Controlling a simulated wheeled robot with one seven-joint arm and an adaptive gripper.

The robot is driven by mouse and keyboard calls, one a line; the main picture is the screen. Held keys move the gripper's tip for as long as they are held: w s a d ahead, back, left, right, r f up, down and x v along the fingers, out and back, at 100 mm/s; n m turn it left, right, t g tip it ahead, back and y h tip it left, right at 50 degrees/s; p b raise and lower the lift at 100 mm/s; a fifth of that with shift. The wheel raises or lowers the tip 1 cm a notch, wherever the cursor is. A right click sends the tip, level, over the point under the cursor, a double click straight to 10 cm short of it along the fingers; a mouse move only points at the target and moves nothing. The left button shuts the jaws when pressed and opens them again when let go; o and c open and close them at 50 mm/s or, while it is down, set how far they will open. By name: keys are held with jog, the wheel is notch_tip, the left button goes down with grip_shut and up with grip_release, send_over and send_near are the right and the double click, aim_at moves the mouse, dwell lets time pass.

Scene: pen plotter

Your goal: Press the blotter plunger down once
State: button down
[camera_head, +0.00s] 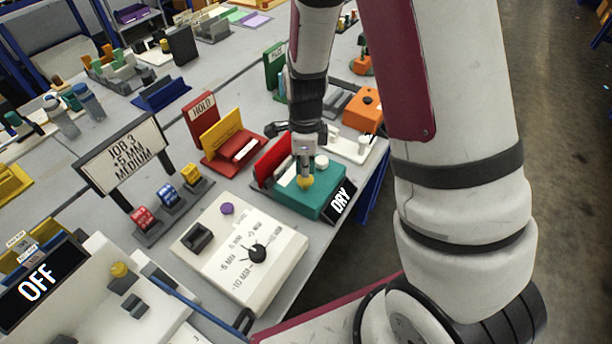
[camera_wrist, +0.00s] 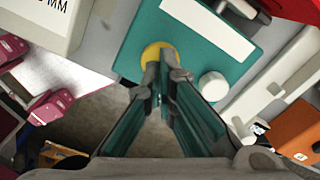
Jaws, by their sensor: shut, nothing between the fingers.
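The teal blotter box (camera_head: 319,203) stands near the table's right edge, with a small "DRY" display (camera_head: 341,199) at its front corner. On its top are a round yellow button (camera_head: 306,183) and a white round knob (camera_head: 321,161). In the wrist view the yellow button (camera_wrist: 153,54) and the white knob (camera_wrist: 213,87) sit on the teal top (camera_wrist: 232,52). My gripper (camera_head: 305,175) points down, shut and empty, with its fingertips (camera_wrist: 164,67) at the yellow button, partly covering it. I cannot tell whether they touch it.
A white control box (camera_head: 240,250) with a black dial stands to the left. A red holder (camera_head: 228,150) with a yellow plate stands behind, marked HOLD. A white fixture (camera_head: 356,145) and an orange box (camera_head: 363,108) stand behind to the right. Floor lies beyond the table edge.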

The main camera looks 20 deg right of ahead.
jog(key=shift+r+p, duration=1.1)
jog(key=shift+r, duration=1)
jog(key=shift+r, duration=0.3)
jog(key=s+r+n+t, duration=0.1)
jog(key=s+r+n, duration=0.3)
jog(key=r, duration=0.5)
jog(key=s+r+n+t, duration=0.1)
jog(key=s+r+n, duration=0.2)
jog(key=r+n, duration=0.5)
jog(key=s+r+n+t, duration=0.3)
jog(key=s+r+n, duration=0.7)
jog(key=s, duration=0.3)
jog(key=shift+s+r+n, duration=0.2)
jog(key=shift+s+n, duration=0.2)
